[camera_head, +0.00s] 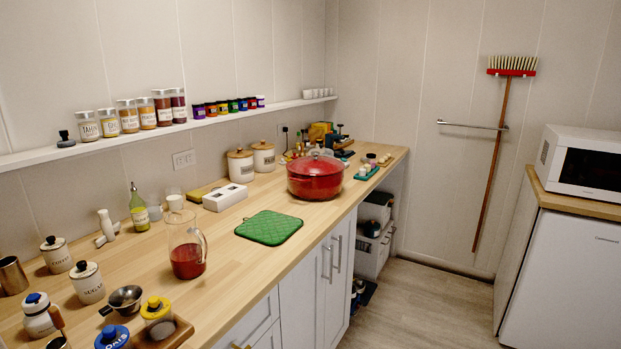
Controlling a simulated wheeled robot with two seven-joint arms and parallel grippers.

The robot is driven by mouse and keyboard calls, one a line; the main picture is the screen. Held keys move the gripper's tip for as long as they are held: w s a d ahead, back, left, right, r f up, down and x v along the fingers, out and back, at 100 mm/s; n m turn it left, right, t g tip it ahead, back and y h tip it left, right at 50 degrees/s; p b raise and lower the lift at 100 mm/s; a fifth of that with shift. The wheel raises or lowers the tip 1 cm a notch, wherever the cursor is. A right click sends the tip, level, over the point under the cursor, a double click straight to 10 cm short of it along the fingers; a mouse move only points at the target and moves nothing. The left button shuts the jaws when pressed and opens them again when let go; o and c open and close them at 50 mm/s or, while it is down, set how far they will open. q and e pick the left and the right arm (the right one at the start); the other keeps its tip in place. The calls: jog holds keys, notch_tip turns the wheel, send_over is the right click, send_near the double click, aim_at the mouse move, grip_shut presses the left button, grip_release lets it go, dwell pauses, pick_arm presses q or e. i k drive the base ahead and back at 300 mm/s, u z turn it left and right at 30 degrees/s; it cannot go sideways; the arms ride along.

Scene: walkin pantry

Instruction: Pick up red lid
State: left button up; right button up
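Neither of my grippers shows in the head view.
A green quilted mat (269,228) lies on the counter in front of the pot. A glass pitcher with red liquid (187,250), labelled jars (87,282) and bottles crowd the near counter. Two white canisters (240,167) stand behind. The floor (430,310) is clear right of the cabinets.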

aim_at(314, 164)
jog(key=z, duration=1.1)
jog(key=i, duration=1.8)
